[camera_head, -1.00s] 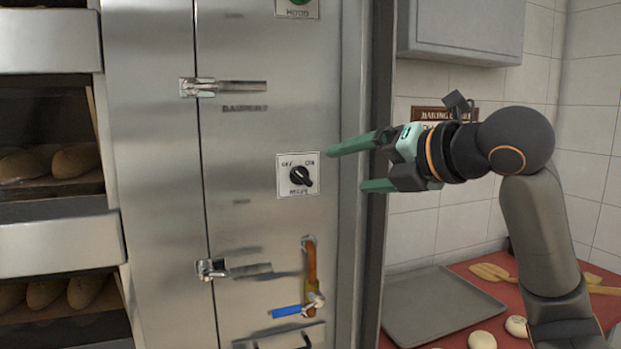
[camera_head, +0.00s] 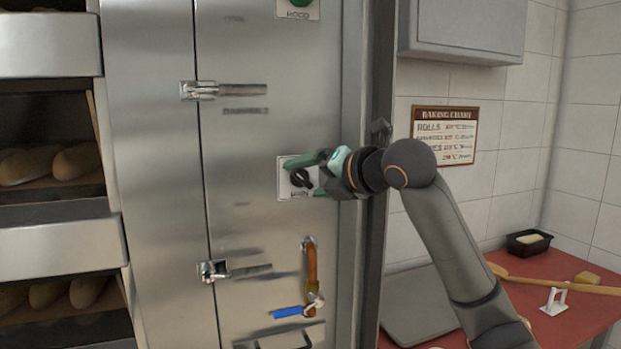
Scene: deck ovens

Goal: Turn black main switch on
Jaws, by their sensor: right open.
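The black main switch (camera_head: 301,178) is a rotary knob on a white plate (camera_head: 285,192) on the steel cabinet front. The knob looks tilted, its upper part toward the left. My right gripper (camera_head: 307,177) is at the plate with its green fingers spread, one above and one below the right side of the knob. I cannot tell whether the fingers touch it. The fingers and wrist hide the right part of the plate, including the ON label. My left gripper is not in view.
A pipe with a blue-handled valve (camera_head: 290,311) sits below the switch. Door latches (camera_head: 212,270) stick out at the left. A green button (camera_head: 300,3) is above. A red table (camera_head: 560,310) with a tray (camera_head: 410,315) stands at the right, below a baking chart (camera_head: 445,135).

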